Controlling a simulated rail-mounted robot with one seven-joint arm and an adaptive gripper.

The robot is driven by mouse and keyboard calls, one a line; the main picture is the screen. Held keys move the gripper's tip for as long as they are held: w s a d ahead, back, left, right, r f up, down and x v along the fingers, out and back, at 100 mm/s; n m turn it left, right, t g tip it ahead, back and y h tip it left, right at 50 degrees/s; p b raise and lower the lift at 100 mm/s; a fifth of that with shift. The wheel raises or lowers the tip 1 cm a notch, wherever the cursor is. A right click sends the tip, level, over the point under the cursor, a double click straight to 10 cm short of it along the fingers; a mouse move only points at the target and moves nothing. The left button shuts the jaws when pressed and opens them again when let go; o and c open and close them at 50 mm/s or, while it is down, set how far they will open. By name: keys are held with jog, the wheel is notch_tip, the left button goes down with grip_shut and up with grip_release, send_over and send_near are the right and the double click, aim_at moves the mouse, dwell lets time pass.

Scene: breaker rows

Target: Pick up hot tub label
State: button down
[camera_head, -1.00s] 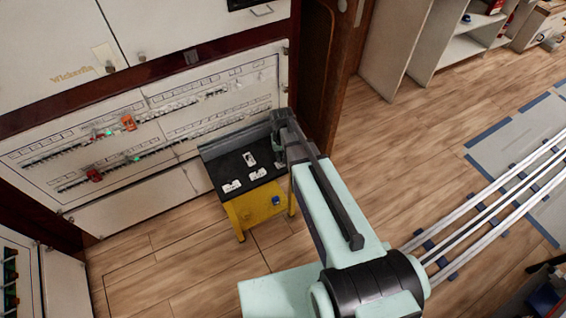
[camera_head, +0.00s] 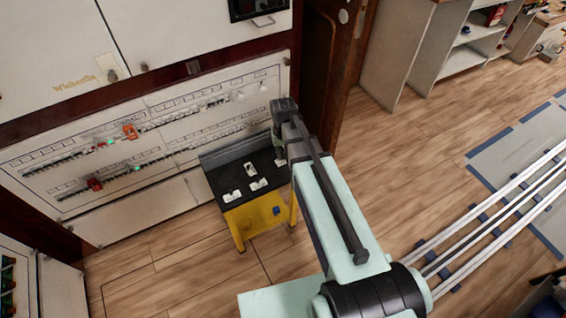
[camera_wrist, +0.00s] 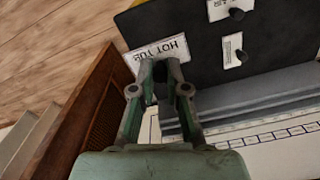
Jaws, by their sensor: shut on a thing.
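The hot tub label is a white plate with black lettering. It shows in the wrist view (camera_wrist: 158,54) at the fingertips, its text upside down in that picture. My gripper (camera_wrist: 160,74) is shut on it, and the label looks held in front of the black table top (camera_wrist: 185,66). In the head view my gripper (camera_head: 279,148) is by the right side of the small yellow table (camera_head: 256,216), largely hidden by my arm.
Three white labels lie on the table, among them one at the front left (camera_head: 232,197). The breaker panel (camera_head: 120,190) stands behind and left, with red clips (camera_head: 130,131) on its rows. A dark wooden door frame (camera_head: 330,70) is close right of my gripper. Open floor lies further right.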

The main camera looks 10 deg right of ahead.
notch_tip(320, 180, up, 11)
jog(key=shift+r, duration=0.2)
dwell(0.5)
